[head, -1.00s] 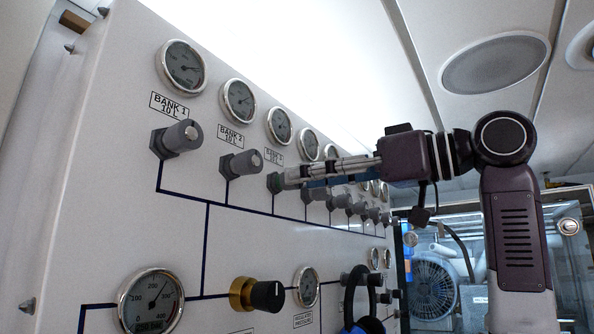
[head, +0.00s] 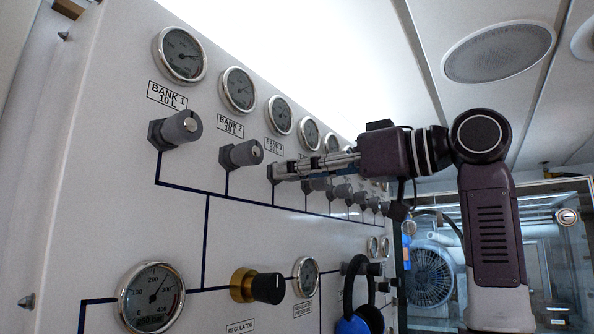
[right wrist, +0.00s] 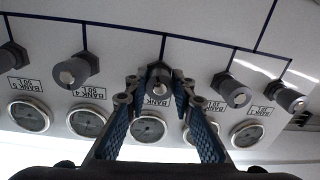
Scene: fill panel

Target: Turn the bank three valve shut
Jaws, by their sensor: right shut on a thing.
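The bank three valve (head: 272,175) is a small grey knob on the white panel, below the BANK 3 label and gauge. My right gripper (head: 284,170) reaches it from the right and hides most of its outer end. In the right wrist view, which shows the panel upside down, the valve knob (right wrist: 158,75) sits between the two blue-padded fingers of the right gripper (right wrist: 156,86). The gripper is shut on the knob. The exact turn angle of the knob cannot be told. My left gripper is not in view.
Bank 1 (head: 182,128) and bank 2 (head: 243,153) valves stick out at left; more valves continue behind my right arm. A gold-and-black regulator knob (head: 258,286) sits lower. A black loop with blue parts (head: 358,290) hangs near the lower panel. A glazed cabinet with a fan (head: 432,275) stands at right.

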